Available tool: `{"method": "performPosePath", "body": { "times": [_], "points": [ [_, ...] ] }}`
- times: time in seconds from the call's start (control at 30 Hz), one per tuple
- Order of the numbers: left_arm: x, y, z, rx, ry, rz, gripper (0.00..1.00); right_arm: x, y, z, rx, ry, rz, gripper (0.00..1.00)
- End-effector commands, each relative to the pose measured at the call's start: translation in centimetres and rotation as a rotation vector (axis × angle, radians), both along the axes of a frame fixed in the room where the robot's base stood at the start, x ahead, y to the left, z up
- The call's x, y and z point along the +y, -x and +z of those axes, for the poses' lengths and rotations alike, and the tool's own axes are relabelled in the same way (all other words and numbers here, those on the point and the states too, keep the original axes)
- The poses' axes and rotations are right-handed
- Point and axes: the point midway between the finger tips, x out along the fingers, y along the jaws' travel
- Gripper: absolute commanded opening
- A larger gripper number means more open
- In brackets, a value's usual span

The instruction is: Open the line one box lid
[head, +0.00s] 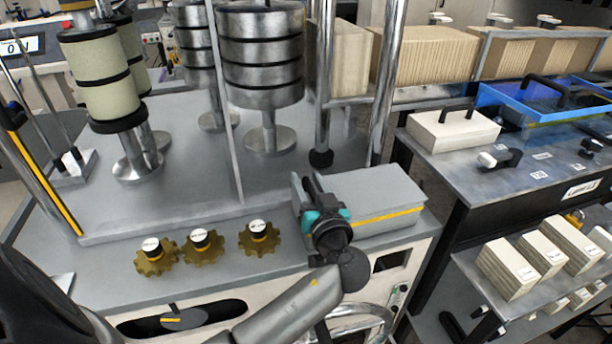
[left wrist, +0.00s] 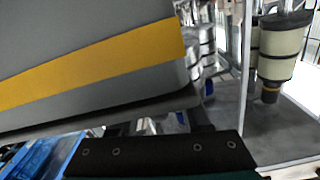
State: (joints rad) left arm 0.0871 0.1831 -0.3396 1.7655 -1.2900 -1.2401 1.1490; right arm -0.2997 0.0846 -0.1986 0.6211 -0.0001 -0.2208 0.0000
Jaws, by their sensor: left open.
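A grey box with a yellow stripe (head: 385,200) sits at the right end of the grey machine top. Its lid looks closed in the head view, but the gripper hides its left part. My left gripper (head: 313,188) is open at the box's left end. Its black fingers overlap the box's edge in the picture; I cannot tell whether they touch it. In the left wrist view, a grey face with the yellow stripe (left wrist: 95,60) fills the upper left. A black finger (left wrist: 160,155) lies below it, across the bottom. My right gripper is not in view.
Several brass knobs (head: 203,247) stand left of the gripper. Metal rolls (head: 262,55) and a cream roll (head: 100,80) stand behind. Chrome posts (head: 383,85) rise behind the box. To the right, a table holds a white box (head: 453,130) and a blue tray (head: 540,100).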

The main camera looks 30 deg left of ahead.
Motion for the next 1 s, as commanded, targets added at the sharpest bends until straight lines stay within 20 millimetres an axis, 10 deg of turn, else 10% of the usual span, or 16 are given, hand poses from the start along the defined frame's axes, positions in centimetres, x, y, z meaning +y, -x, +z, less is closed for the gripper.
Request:
{"method": "performPosePath", "body": {
  "times": [0.43,0.83,1.0],
  "points": [
    [0.88,-0.71,-0.02,0.001,0.001,0.001,0.46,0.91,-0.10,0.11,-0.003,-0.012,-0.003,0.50],
    [0.86,-0.68,-0.02,0.001,0.001,0.001,0.01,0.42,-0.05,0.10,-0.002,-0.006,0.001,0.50],
    [0.86,-0.67,-0.03,0.001,0.001,0.001,0.00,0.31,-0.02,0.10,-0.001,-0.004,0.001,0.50]
  ]
}}
